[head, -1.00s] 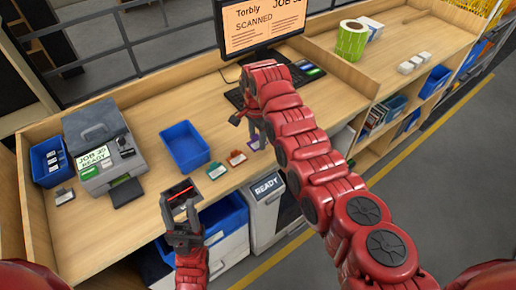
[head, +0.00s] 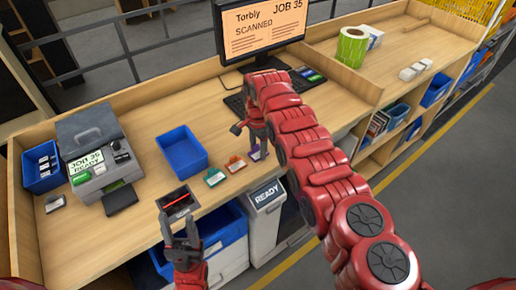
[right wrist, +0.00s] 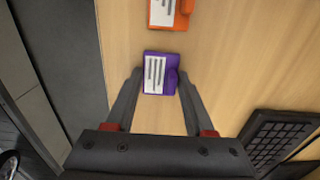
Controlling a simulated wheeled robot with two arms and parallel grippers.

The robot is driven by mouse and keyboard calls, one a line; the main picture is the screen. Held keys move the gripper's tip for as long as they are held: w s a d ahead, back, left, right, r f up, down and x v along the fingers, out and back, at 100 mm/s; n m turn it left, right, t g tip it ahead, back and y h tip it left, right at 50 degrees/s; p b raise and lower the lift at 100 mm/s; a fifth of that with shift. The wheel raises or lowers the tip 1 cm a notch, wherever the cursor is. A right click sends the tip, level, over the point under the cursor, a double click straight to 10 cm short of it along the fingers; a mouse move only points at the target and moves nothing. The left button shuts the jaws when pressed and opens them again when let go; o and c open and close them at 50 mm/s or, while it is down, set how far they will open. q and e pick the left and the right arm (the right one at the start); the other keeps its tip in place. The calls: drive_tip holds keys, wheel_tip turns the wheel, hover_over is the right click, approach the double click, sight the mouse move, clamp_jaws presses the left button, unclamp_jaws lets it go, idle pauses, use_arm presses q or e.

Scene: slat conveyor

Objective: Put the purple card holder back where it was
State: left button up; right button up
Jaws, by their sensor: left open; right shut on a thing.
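The purple card holder (head: 257,154) stands at the right end of a short row on the bench, beside the orange card holder (head: 235,163) and the green card holder (head: 214,177). In the right wrist view the purple card holder (right wrist: 158,72), with its white lined card, is between my fingertips. My right gripper (right wrist: 157,76) is shut on it, at or just above the wood; I cannot tell which. The orange card holder (right wrist: 168,13) is just beyond. My left gripper (head: 178,218) is open and empty at the bench's front edge, by the black scanner (head: 178,200).
A blue tray (head: 183,150) lies behind the row. A grey machine (head: 104,165) and a blue bin (head: 43,166) stand at the left. The monitor (head: 262,32) shows "JOB 35 SCANNED", with a keyboard (right wrist: 278,138) near my right gripper.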

drive_tip(key=o, duration=1.3)
drive_tip(key=shift+r, duration=0.3)
wheel_tip(320, 180, up, 7)
drive_tip(key=b, duration=0.2)
drive_tip(key=shift+w+b, duration=0.1)
drive_tip(key=shift+b, duration=0.3)
wheel_tip(320, 180, up, 4)
drive_tip(key=p, duration=0.1)
hover_over(258, 153)
drive_tip(key=shift+r+p, duration=0.35)
drive_tip(key=shift+p, duration=0.25)
